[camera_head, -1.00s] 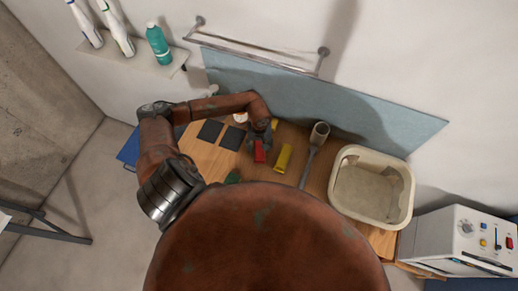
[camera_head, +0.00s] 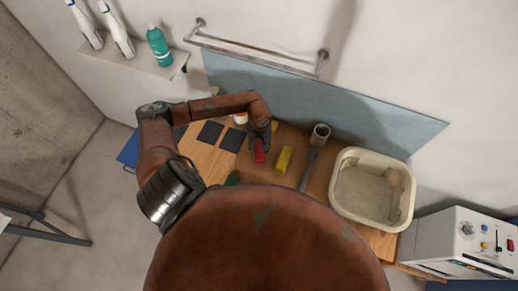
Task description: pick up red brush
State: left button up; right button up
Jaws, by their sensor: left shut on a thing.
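The red brush (camera_head: 260,152) shows as a small red block over the wooden table, left of a yellow block. My left gripper (camera_head: 260,137) comes down on it from above and is shut on it; its fingers are small and dark here. I cannot tell whether the brush touches the table. My right gripper is not in view.
A yellow block (camera_head: 284,159) lies close to the right of the brush. A grey tool with a round cup end (camera_head: 319,135) and a cream basin (camera_head: 346,205) are further right. Dark square pads (camera_head: 210,132) lie to the left. A control box (camera_head: 460,243) stands far right.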

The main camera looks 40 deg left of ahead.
pick_arm(q)
notch_tip(320, 180, up, 2)
jog(key=shift+r, duration=0.15)
jog(key=s+d+r+b, duration=0.3)
jog(key=s+r+b, duration=0.2)
jog(key=s+r, duration=0.5)
jog(key=s, duration=0.3)
jog(key=shift+s+d, duration=0.3)
